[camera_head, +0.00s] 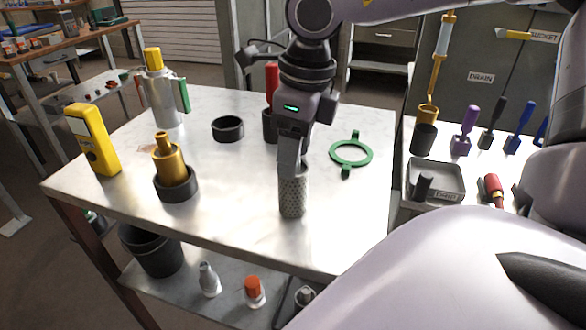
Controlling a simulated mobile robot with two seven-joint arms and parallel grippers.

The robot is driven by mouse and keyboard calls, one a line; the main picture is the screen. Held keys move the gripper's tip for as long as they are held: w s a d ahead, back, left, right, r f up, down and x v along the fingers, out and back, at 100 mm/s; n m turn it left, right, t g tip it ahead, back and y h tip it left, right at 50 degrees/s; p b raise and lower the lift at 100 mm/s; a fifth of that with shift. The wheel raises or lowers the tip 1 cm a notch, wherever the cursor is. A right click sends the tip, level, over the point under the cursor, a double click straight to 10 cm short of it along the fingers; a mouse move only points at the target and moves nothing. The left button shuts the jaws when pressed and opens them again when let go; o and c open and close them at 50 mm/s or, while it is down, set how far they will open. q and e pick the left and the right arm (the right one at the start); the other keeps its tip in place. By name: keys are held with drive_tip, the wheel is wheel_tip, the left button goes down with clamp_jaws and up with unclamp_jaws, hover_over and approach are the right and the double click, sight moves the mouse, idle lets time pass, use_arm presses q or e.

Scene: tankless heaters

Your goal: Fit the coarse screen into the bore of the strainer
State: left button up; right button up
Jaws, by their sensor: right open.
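The coarse screen (292,199), a grey perforated metal cylinder, stands upright near the front of the metal table. My right gripper (292,172) points down at its top, fingers open; they hide its upper end, and I cannot tell whether they touch it. A stepped brass body (169,158) stands upright in a black ring holder (177,188) to the left. A steel vessel (164,101) with a yellow top and green handle stands farther back. I cannot tell for certain which of these is the strainer; neither bore shows clearly. My left gripper is not in view.
An empty black ring (228,129) and a flat green ring (351,154) lie on the table (240,215). A yellow meter (92,139) stands at the left edge. A red-handled item (271,80) in a dark cup stands behind my gripper. Tools and a tray (436,176) are at right.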

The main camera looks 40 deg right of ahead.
clamp_jaws()
drive_tip(key=shift+r, duration=0.1)
